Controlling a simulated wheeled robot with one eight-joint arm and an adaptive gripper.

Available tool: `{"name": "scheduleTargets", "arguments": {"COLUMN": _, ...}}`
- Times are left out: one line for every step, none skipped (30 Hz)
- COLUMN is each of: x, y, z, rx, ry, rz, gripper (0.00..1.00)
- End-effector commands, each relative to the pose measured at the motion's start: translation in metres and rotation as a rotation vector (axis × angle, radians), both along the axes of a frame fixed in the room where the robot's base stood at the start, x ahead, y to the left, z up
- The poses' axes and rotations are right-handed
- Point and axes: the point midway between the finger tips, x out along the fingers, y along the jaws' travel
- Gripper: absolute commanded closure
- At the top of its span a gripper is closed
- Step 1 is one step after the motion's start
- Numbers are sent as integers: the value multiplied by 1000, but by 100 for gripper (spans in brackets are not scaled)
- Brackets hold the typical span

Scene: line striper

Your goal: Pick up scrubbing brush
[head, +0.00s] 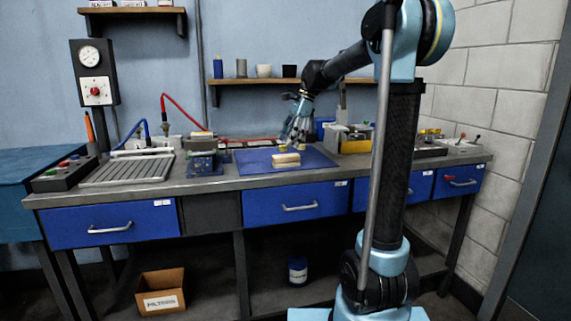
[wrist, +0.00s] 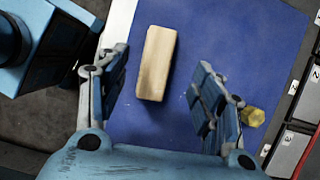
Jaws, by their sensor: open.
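The scrubbing brush looks like a pale wooden block (head: 286,160) lying on the blue mat (head: 255,163) on the workbench. Its bristles cannot be made out. In the wrist view the brush (wrist: 157,62) appears upright in the picture, between and ahead of my two fingers. My gripper (head: 292,140) is open and empty, above the mat by the brush. In the wrist view my gripper (wrist: 158,70) has one finger to each side of the brush, with gaps on both sides. The exact height above it cannot be told.
A small yellow piece (wrist: 253,116) lies beside my right finger. A blue fixture (head: 203,164) sits left of the mat, and a yellow-and-grey bin (head: 352,138) right. A shelf (head: 290,81) hangs above.

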Motion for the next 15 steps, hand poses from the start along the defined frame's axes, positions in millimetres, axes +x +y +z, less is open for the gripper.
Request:
{"name": "scheduleTargets", "arguments": {"x": -1, "y": 3, "z": -7, "rx": 0, "ry": 0, "rz": 1, "gripper": 39}}
{"name": "scheduleTargets", "arguments": {"x": -1, "y": 4, "z": -10, "rx": 0, "ry": 0, "rz": 1, "gripper": 39}}
{"name": "scheduleTargets", "arguments": {"x": -2, "y": 5, "z": -13, "rx": 0, "ry": 0, "rz": 1, "gripper": 39}}
{"name": "scheduleTargets", "arguments": {"x": -2, "y": 6, "z": -15, "rx": 0, "ry": 0, "rz": 1, "gripper": 39}}
{"name": "scheduleTargets", "arguments": {"x": -2, "y": 6, "z": -17, "rx": 0, "ry": 0, "rz": 1, "gripper": 39}}
{"name": "scheduleTargets", "arguments": {"x": -3, "y": 7, "z": -18, "rx": 0, "ry": 0, "rz": 1, "gripper": 39}}
{"name": "scheduleTargets", "arguments": {"x": -3, "y": 7, "z": -19, "rx": 0, "ry": 0, "rz": 0, "gripper": 39}}
{"name": "scheduleTargets", "arguments": {"x": -3, "y": 7, "z": -21, "rx": 0, "ry": 0, "rz": 0, "gripper": 39}}
{"name": "scheduleTargets", "arguments": {"x": -3, "y": 8, "z": -23, "rx": 0, "ry": 0, "rz": 0, "gripper": 39}}
{"name": "scheduleTargets", "arguments": {"x": -3, "y": 8, "z": -25, "rx": 0, "ry": 0, "rz": 0, "gripper": 39}}
{"name": "scheduleTargets", "arguments": {"x": -3, "y": 8, "z": -28, "rx": 0, "ry": 0, "rz": 0, "gripper": 39}}
{"name": "scheduleTargets", "arguments": {"x": -4, "y": 9, "z": -33, "rx": 0, "ry": 0, "rz": 0, "gripper": 39}}
{"name": "scheduleTargets", "arguments": {"x": -5, "y": 9, "z": -37, "rx": 0, "ry": 0, "rz": 0, "gripper": 39}}
{"name": "scheduleTargets", "arguments": {"x": -5, "y": 10, "z": -42, "rx": 0, "ry": 0, "rz": 0, "gripper": 39}}
{"name": "scheduleTargets", "arguments": {"x": -5, "y": 10, "z": -47, "rx": 0, "ry": 0, "rz": 0, "gripper": 39}}
